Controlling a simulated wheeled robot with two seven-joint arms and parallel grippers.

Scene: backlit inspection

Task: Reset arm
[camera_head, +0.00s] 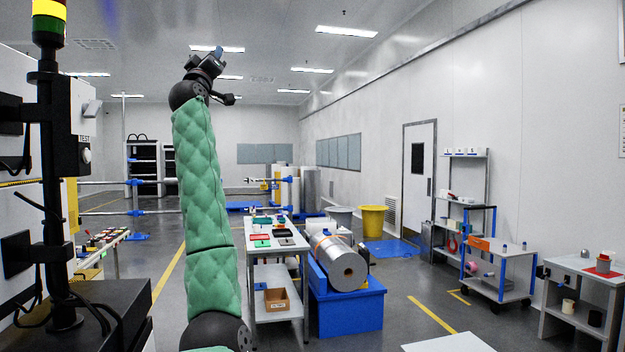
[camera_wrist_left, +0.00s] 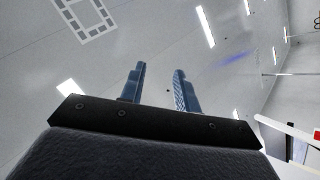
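My left arm, in a green padded sleeve, stands upright in the head view. My left gripper (camera_head: 219,52) is at its top, raised toward the ceiling and small in this view. In the left wrist view, the two blue-grey fingers of the left gripper (camera_wrist_left: 159,72) stand apart with only ceiling and lights behind them. Nothing is between them. My right arm and right gripper are not in view.
A white table (camera_head: 262,254) with trays and a blue crate (camera_head: 345,305) bearing a large silver roll (camera_head: 342,262) stand right of the arm. A black post with a signal light (camera_head: 48,22) is close on the left. Open air surrounds the raised gripper.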

